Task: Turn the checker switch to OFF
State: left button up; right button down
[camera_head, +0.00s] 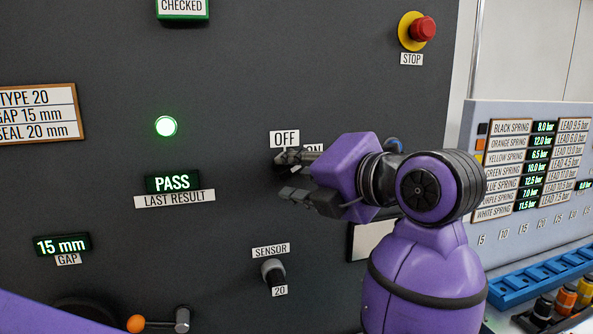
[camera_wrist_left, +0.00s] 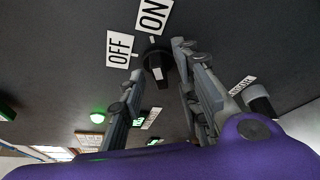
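The checker switch is a black knob (camera_wrist_left: 156,66) on the dark panel, shown in the left wrist view beside an OFF label (camera_wrist_left: 119,48) and an ON label (camera_wrist_left: 153,16). Its narrow grip appears lined up roughly toward the tick by ON. My left gripper (camera_wrist_left: 158,60) is open, with one finger on each side of the knob; I cannot tell whether either touches it. In the head view, my left gripper (camera_head: 290,176) is at the panel just below the OFF label (camera_head: 285,139). It hides the knob and partly covers the ON label. My right gripper is not in view.
A sensor knob (camera_head: 273,272) sits below my gripper, and a red stop button (camera_head: 423,29) is at upper right. An orange-tipped lever (camera_head: 158,324) is at lower left. A lit green lamp (camera_head: 166,126) and a PASS display (camera_head: 172,183) are to the left.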

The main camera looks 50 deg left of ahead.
pick_arm(q)
grip_shut()
jog(key=shift+r+n+p, duration=0.15)
jog(key=shift+n+p, duration=0.15)
jog(key=shift+n, duration=0.2)
jog(key=shift+n+t+h+p, duration=0.3)
jog(key=shift+n+h, duration=0.1)
jog(key=shift+n, duration=0.1)
jog(key=shift+s+r+n+t+h+p, duration=0.15)
jog(key=shift+n+t+h+p, duration=0.3)
jog(key=shift+n, duration=0.55)
jog(key=shift+a+n+t+h, duration=0.1)
jog(key=shift+n+t+h, duration=0.5)
jog(key=shift+n, duration=0.6)
jog(key=shift+s+a+n+t+h+p, duration=0.15)
jog(key=shift+n+t+h+p, duration=0.15)
jog(key=shift+n+t, duration=0.55)
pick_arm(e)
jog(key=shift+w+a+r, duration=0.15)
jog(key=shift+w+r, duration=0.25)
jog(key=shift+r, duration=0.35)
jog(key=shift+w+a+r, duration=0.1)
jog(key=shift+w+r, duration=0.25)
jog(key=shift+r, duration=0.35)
pick_arm(q)
jog(key=shift+n, duration=0.25)
